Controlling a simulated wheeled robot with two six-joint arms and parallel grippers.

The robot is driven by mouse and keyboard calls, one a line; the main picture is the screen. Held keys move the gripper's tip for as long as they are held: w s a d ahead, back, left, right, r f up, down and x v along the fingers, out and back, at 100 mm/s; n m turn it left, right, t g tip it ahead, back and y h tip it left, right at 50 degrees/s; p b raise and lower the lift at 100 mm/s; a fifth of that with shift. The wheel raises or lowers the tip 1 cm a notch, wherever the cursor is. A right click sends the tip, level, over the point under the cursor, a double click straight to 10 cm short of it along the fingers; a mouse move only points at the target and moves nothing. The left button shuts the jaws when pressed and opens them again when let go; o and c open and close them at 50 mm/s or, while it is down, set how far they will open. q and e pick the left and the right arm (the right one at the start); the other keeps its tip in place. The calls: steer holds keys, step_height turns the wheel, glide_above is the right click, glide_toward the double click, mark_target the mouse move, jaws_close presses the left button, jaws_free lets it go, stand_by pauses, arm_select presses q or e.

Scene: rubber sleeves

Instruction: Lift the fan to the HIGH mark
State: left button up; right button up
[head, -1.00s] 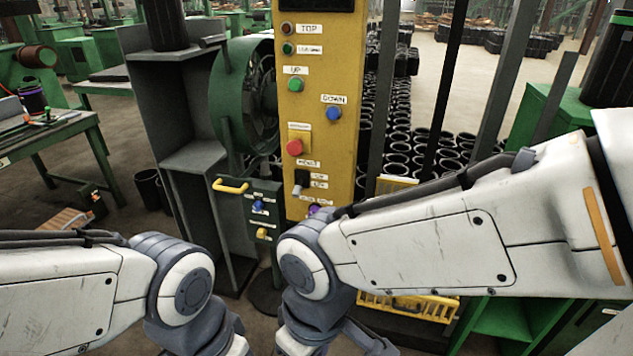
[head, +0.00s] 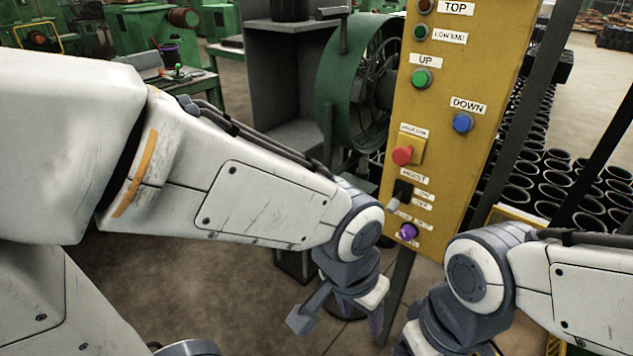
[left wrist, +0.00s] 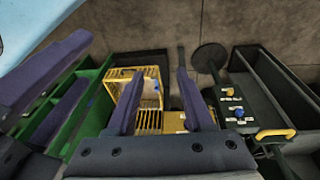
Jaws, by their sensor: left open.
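The green round fan (head: 362,85) stands behind and left of the yellow control panel (head: 455,150). The panel carries a TOP lamp (head: 425,6), a LOW END lamp (head: 420,32), a green UP button (head: 421,78), a blue DOWN button (head: 463,123), a red button (head: 402,155), a HOIST switch (head: 401,192) and a purple knob (head: 408,232). My left gripper (head: 342,316) hangs open and empty below and left of the panel's lower end; its spread fingers show in the left wrist view (left wrist: 159,75). My right gripper is mostly cut off at the bottom edge. I see no HIGH mark.
Black rubber rings (head: 540,180) cover the floor right of the panel. A dark grey cabinet (head: 275,90) stands left of the fan. The left wrist view shows a yellow crate (left wrist: 119,82), a green shelf (left wrist: 72,127) and a dark drawer unit with a yellow handle (left wrist: 275,134).

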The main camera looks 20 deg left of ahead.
arm_select(q)
steer(key=w+a+f+n+t+b, duration=0.2)
steer(key=w+f+n+t+b, duration=0.35)
steer(key=w, duration=0.75)
steer(key=w+a+f+n+t+y+b, duration=0.25)
steer(key=w+a+n+t+b, duration=0.8)
steer(key=w+a+n, duration=0.75)
steer(key=shift+m+g, duration=0.75)
steer(key=shift+g, duration=0.05)
steer(key=w, duration=0.3)
steer(key=w+f+b, duration=0.1)
steer(key=w, duration=0.2)
steer(key=w+a, duration=0.1)
steer(key=w, duration=0.3)
steer(key=shift+w+f+b, duration=0.1)
steer(key=shift+f+b, duration=0.2)
arm_select(e)
step_height(320, 180, down, 20)
steer(key=shift+w+d+r, duration=0.15)
steer(key=shift+d, duration=0.1)
arm_select(q)
jaws_close()
